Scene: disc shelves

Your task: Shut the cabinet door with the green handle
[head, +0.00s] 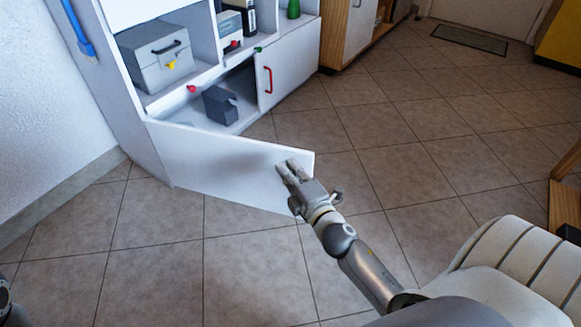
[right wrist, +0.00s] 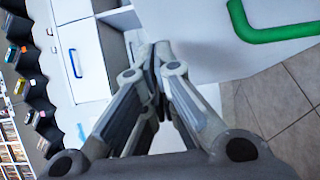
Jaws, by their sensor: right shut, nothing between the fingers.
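The cabinet door (head: 220,165) is a white panel standing open, swung out from the lower part of the white shelf unit. Its green handle (right wrist: 275,33) shows at the upper right of the right wrist view, on the white door face; I cannot make it out in the head view. My right gripper (head: 285,168) is shut and empty, in front of the door face near its free end. Its closed fingers (right wrist: 158,62) point toward the shelf unit in the right wrist view. I cannot tell whether they touch the door. My left gripper is not in view.
Inside the open compartment is a dark grey block (head: 220,104). A closed door with a red handle (head: 268,80) is beside it. A grey box (head: 157,53) stands on the shelf above. Tiled floor (head: 250,260) lies clear in front. A wooden cabinet (head: 348,30) stands farther back.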

